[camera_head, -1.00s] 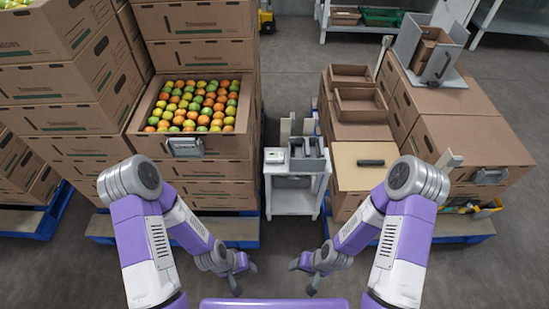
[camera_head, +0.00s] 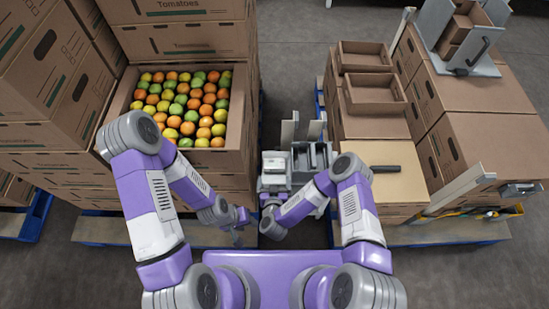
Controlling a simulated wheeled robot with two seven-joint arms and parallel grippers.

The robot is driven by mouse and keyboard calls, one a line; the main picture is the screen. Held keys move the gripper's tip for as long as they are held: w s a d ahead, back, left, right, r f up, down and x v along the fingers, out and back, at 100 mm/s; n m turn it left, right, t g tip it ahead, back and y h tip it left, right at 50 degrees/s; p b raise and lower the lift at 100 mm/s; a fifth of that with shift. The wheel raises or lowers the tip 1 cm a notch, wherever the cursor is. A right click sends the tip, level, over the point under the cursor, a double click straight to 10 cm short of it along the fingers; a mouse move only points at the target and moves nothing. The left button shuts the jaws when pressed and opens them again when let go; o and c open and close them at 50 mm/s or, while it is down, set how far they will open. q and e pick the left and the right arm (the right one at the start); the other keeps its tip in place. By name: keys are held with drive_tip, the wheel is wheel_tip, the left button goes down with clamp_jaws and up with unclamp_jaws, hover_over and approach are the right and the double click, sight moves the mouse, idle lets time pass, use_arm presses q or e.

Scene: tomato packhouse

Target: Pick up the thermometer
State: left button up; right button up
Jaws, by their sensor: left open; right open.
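I cannot make out a thing that is surely the thermometer. A dark, long, thin object (camera_head: 385,169) lies on a light-brown board (camera_head: 400,188) on the right stack; it may or may not be the thermometer. My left gripper (camera_head: 239,228) is open and empty, low in front of the tomato boxes. My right gripper (camera_head: 269,203) is open at the front of the small grey stand, apart from the dark object. Its fingers are small and partly hidden by its wrist.
A grey stand (camera_head: 275,182) with a pale device and dark upright slots is between the stacks. An open box (camera_head: 230,158) of tomatoes is at left. Empty cartons (camera_head: 366,107) and a grey metal fixture (camera_head: 473,69) are at right. Blue pallets (camera_head: 455,242) edge the floor.

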sight(274, 168)
drive_tip(key=shift+b+x, duration=0.35)
drive_tip(key=shift+x, duration=0.55)
drive_tip(key=b+x, duration=0.1)
drive_tip(key=x, duration=0.2)
drive_tip(key=shift+w+d+b, duration=0.15)
drive_tip(key=shift+w+b, duration=0.2)
drive_tip(key=shift+w, duration=0.45)
drive_tip(key=c, duration=0.8)
